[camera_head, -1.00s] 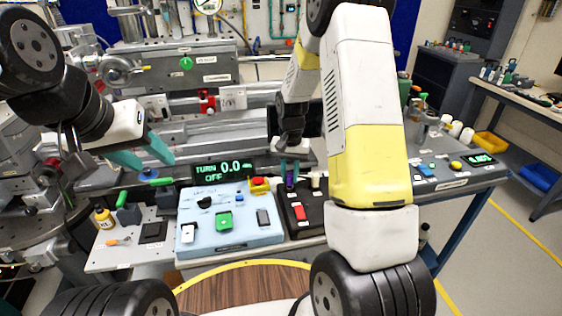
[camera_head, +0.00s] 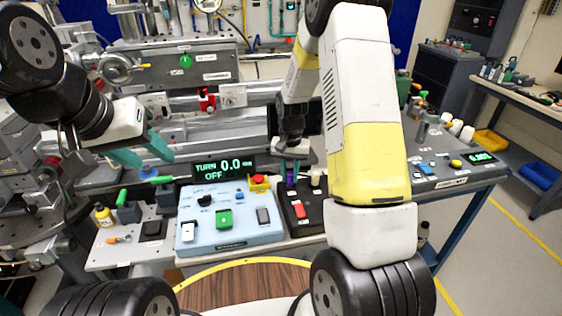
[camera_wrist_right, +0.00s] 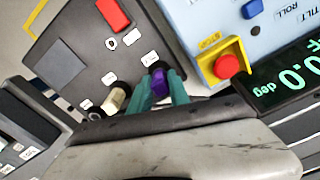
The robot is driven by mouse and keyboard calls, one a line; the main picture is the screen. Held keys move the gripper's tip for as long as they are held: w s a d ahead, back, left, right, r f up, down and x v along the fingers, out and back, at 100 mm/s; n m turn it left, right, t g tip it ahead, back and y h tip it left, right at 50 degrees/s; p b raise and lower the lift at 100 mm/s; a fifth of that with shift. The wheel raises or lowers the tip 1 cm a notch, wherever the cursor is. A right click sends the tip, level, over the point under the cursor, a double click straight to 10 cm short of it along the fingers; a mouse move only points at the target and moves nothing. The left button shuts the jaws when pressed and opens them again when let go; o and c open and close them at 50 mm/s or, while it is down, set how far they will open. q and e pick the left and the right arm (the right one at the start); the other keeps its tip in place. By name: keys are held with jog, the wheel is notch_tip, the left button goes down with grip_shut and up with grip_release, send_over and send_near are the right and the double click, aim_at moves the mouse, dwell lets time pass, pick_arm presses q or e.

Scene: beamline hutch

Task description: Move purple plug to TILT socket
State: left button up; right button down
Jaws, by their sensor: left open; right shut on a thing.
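The purple plug (camera_wrist_right: 159,84) is between the teal fingers of my right gripper (camera_wrist_right: 163,92), which is shut on it. In the head view the plug (camera_head: 290,180) stands over the back left part of the dark panel (camera_head: 301,219); I cannot tell whether it is seated or just above. My left gripper (camera_head: 153,160) is open and empty, above the bench at the left.
A red stop button on a yellow base (camera_head: 259,182) stands between the plug and the TURN OFF display (camera_head: 223,168). A cream plug (camera_wrist_right: 116,98) stands close beside the purple one. The light blue panel also bears a green switch (camera_head: 224,219).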

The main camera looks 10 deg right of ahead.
jog(key=shift+f, duration=0.1)
jog(key=c, duration=1.1)
grip_release()
jog(key=shift+c, duration=0.2)
notch_tip(320, 180, up, 7)
jog(key=shift+r, duration=0.15)
jog(key=s+a+r+n+t+y, duration=0.2)
jog(key=s+r+n+t, duration=0.2)
jog(key=s+r, duration=1.7)
jog(key=s+t, duration=0.2)
jog(key=s, duration=0.1)
